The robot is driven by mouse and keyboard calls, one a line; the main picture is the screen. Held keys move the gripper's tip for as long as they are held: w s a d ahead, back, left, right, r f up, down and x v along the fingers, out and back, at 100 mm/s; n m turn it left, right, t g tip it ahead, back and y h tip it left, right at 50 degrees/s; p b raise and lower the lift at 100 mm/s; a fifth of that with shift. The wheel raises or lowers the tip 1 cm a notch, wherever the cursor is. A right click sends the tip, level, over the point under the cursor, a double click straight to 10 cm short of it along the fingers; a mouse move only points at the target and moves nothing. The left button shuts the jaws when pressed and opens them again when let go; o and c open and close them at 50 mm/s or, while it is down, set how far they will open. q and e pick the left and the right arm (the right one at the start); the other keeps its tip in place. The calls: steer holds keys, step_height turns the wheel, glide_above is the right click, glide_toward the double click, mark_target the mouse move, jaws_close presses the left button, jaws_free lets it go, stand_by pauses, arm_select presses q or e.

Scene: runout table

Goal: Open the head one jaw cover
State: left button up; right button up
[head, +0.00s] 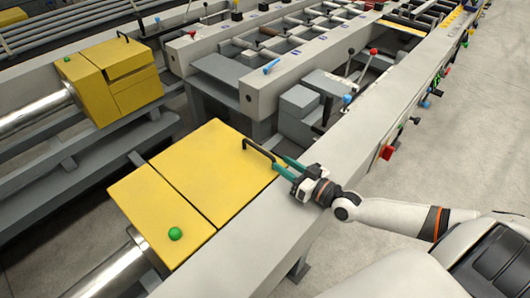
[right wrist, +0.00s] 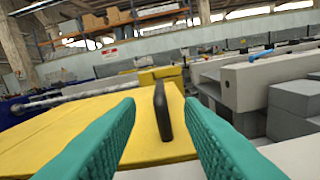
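The yellow jaw cover (head: 215,165) lies flat and closed on the near machine bed in the head view. A black bar handle (head: 262,150) stands up from its right edge. My right gripper (head: 284,168) is at the handle's near end, with its green fingers pointing left towards the cover. In the right wrist view the open green fingers (right wrist: 160,130) have the handle (right wrist: 162,112) between them, a little ahead and apart from both pads. The yellow cover (right wrist: 150,150) shows behind it. My left gripper is not in view.
A second yellow cover (head: 115,75) with a handle stands on the far bed. A green button (head: 175,233) sits on the near yellow housing. Grey blocks (head: 298,108) and levers (head: 368,62) stand right of the cover. Red and green knobs line the rail's outer side.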

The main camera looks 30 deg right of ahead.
mark_target(272, 157)
steer(key=x, duration=0.7)
steer(key=shift+w+a, duration=0.15)
steer(key=shift+w, duration=0.2)
steer(key=shift+c, duration=0.3)
jaws_close()
